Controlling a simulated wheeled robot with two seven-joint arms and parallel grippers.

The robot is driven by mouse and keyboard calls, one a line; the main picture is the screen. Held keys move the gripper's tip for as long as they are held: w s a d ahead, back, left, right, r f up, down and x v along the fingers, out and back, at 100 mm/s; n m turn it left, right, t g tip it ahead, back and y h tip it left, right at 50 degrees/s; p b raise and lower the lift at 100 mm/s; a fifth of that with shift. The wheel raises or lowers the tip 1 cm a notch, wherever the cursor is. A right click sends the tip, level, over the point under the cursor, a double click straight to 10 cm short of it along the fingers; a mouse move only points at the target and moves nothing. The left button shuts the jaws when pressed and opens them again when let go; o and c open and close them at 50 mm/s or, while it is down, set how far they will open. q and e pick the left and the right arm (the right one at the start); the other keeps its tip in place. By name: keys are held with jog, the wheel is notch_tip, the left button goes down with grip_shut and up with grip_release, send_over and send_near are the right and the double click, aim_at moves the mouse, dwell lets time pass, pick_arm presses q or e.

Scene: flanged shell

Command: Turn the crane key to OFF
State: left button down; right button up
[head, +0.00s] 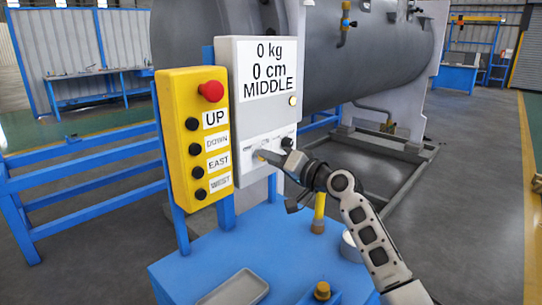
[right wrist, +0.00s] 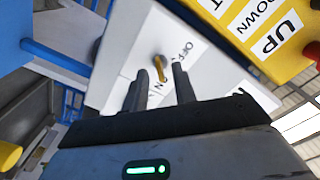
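The brass-coloured crane key (right wrist: 160,68) sits on the lower part of the white control box (head: 268,120), with OFF (right wrist: 183,54) and ON labels beside it in the right wrist view. The ON label is partly hidden by a finger. My right gripper (head: 262,155) is at the key, and in the right wrist view its two dark fingers (right wrist: 159,72) stand on either side of it with gaps showing. It is open. In the head view the fingers mostly cover the key. Its exact setting is hard to tell. My left gripper is in neither view.
The yellow button box (head: 174,130) with a red knob (head: 211,91) stands just left of the white box. A black knob (head: 288,143) is right of the key. A grey tray (head: 235,288) and a brass fitting (head: 322,291) lie on the blue stand below.

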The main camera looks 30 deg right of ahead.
jog(key=shift+w+a, duration=0.2)
jog(key=shift+w, duration=0.15)
grip_shut()
